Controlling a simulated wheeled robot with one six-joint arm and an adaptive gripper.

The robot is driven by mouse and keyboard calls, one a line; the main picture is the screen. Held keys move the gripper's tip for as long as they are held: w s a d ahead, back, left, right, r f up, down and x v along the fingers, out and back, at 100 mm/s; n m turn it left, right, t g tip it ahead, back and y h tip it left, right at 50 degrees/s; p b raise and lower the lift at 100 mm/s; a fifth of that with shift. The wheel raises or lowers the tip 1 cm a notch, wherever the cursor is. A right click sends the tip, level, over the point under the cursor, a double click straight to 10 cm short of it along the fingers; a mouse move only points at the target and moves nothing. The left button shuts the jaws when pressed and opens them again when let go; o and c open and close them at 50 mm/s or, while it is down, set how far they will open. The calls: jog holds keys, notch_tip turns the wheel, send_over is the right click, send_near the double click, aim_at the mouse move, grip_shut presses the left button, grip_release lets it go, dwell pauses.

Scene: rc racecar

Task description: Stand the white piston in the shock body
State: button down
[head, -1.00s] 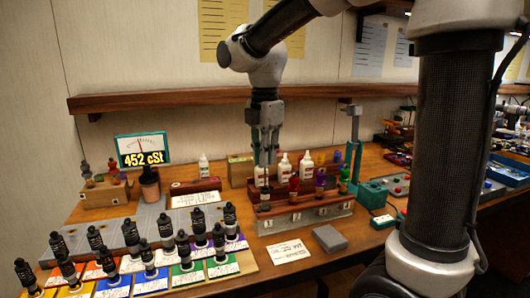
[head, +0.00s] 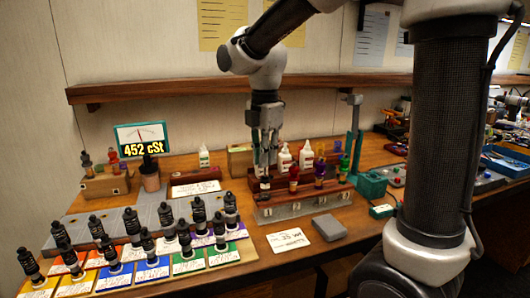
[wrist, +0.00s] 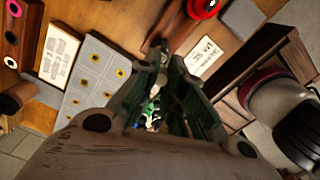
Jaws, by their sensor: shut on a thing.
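My gripper (head: 265,168) points down over the left end of a grey-fronted numbered stand (head: 306,206). Its fingers are nearly together on a small object. In the wrist view, a small pale grey piece shows near the fingertips (wrist: 163,58); the fingers hide most of it, and I cannot confirm that it is the white piston.
Several black shocks stand on coloured cards (head: 150,268) at the front left. White bottles (head: 306,155) stand behind the stand. A grey block (head: 329,227) and card lie in front.

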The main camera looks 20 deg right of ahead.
jog(key=shift+f, duration=2.15)
jog(key=c, duration=1.4)
grip_release()
jog(key=shift+c, duration=0.2)
notch_tip(320, 180, up, 12)
